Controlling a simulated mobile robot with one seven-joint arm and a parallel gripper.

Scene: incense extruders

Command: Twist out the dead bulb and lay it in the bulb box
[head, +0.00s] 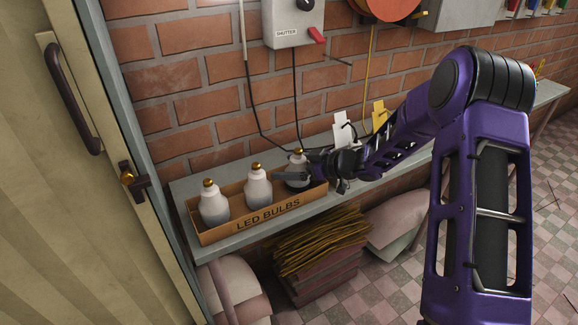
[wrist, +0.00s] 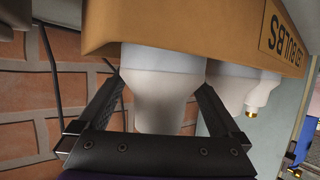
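The open bulb box (head: 247,227), a brown tray marked "LED BULBS", stands on a grey shelf. Three white bulbs with brass caps upward are in it: a left bulb (head: 214,204), a middle bulb (head: 258,188) and a right bulb (head: 297,160). Nothing marks which one is dead. My gripper (head: 293,177) is at the right bulb, at the box's right end. In the wrist view, its fingers (wrist: 160,88) lie on both sides of that bulb (wrist: 160,75), at or very near its surface; firm contact is unclear. The box wall hides the bulb's far end.
The shelf (head: 176,192) runs along a brick wall. A grey shutter switch box (head: 293,22) with hanging cables is above. White and yellow tags (head: 343,130) stand behind my forearm. A door (head: 70,180) is at left.

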